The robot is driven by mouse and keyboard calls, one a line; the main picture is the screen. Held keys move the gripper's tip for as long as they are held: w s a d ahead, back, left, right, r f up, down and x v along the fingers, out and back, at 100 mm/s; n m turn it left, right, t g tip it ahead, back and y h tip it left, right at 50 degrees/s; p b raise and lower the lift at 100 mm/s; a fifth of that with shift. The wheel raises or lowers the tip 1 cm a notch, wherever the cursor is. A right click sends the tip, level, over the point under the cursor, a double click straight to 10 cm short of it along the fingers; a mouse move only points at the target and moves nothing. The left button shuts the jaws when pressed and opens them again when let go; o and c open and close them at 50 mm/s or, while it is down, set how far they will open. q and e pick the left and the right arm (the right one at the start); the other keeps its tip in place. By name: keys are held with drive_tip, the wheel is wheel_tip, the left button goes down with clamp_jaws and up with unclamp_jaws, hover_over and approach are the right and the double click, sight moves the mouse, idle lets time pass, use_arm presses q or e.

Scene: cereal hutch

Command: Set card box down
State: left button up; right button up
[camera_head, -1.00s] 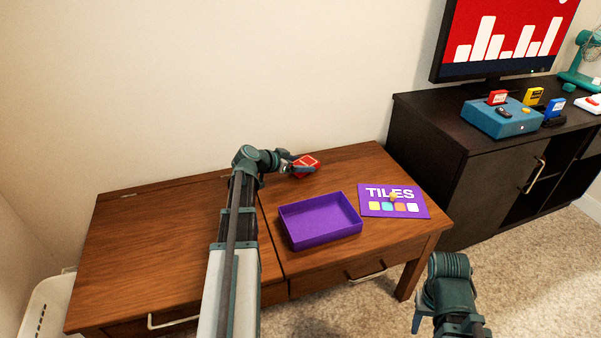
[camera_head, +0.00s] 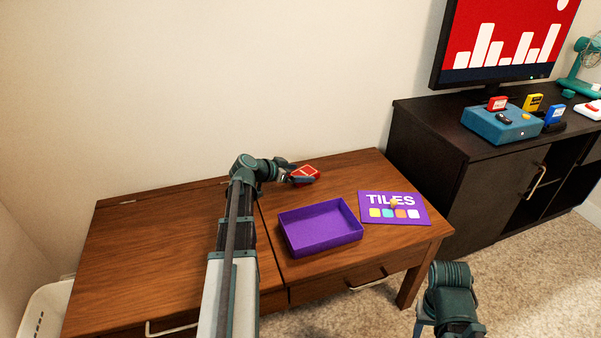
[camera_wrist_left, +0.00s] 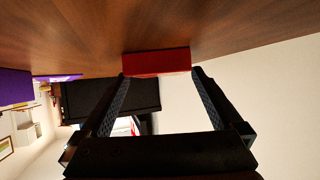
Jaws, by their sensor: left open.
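The card box (camera_head: 306,173) is small and red with a white mark. It lies on the brown wooden desk (camera_head: 160,240), towards the back near the wall. In the left wrist view the red card box (camera_wrist_left: 157,62) rests against the wood at the ends of my fingers. My left gripper (camera_head: 296,174) is open, with its fingertips (camera_wrist_left: 157,76) spread at the box's near side; I cannot tell whether they touch it. My right arm shows at the lower right, and its gripper (camera_head: 420,324) is mostly hidden.
An open purple tray (camera_head: 320,245) and a purple TILES lid (camera_head: 415,220) with a small tan knob lie on the desk in front of the box. A dark cabinet (camera_head: 450,180) with a monitor (camera_head: 500,45) and a blue console (camera_head: 500,126) stands right. The desk's left half is clear.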

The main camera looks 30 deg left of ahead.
use_arm(q)
drive_tip(key=p+v, duration=0.4)
drive_tip(key=v, duration=0.6)
drive_tip(key=shift+r, duration=0.1)
drive_tip(key=shift+s+a+r+p, duration=0.25)
drive_tip(key=shift+s+p, duration=0.15)
drive_tip(key=shift+s, duration=0.15)
